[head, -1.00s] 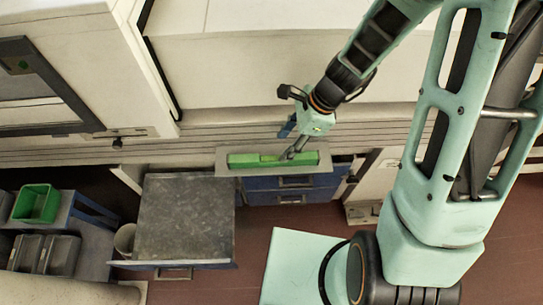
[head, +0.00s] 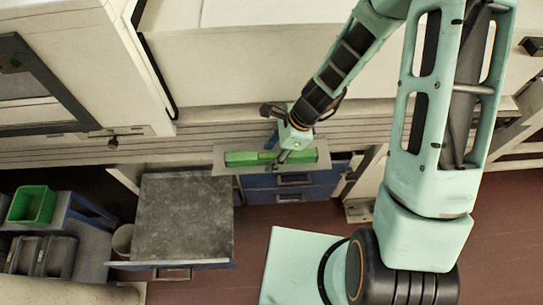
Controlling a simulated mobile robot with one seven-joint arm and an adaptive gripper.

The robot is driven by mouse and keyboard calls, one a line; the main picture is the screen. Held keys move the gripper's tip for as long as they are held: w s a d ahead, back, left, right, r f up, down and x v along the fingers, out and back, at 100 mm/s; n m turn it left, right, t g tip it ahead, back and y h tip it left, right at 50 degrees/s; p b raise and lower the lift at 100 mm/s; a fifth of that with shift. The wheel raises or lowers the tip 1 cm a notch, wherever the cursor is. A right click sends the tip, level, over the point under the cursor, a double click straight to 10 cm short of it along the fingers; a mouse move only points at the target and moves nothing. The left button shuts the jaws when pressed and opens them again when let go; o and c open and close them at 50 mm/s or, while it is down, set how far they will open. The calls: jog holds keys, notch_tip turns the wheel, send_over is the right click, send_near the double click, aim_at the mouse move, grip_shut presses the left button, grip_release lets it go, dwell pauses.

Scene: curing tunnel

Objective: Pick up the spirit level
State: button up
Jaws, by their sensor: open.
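The spirit level is the long green bar (head: 245,158) lying lengthwise on a narrow grey shelf top (head: 222,163) above a blue drawer unit. My gripper (head: 280,158) reaches down from the upper right to the middle of the bar. The gripper's fingers are small here and partly cover the bar. The jaws are open, and I cannot tell whether they touch the bar or straddle it. The bar lies flat on the top.
A grey-topped table (head: 183,218) stands to the front left of the shelf. A green bin (head: 33,205) and dark bins (head: 40,256) sit at the far left. A pale machine wall (head: 250,75) rises behind. Brown floor (head: 300,216) is clear in front of the drawers.

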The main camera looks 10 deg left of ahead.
jog(key=shift+c, duration=0.2)
grip_shut()
jog(key=shift+r, duration=0.1)
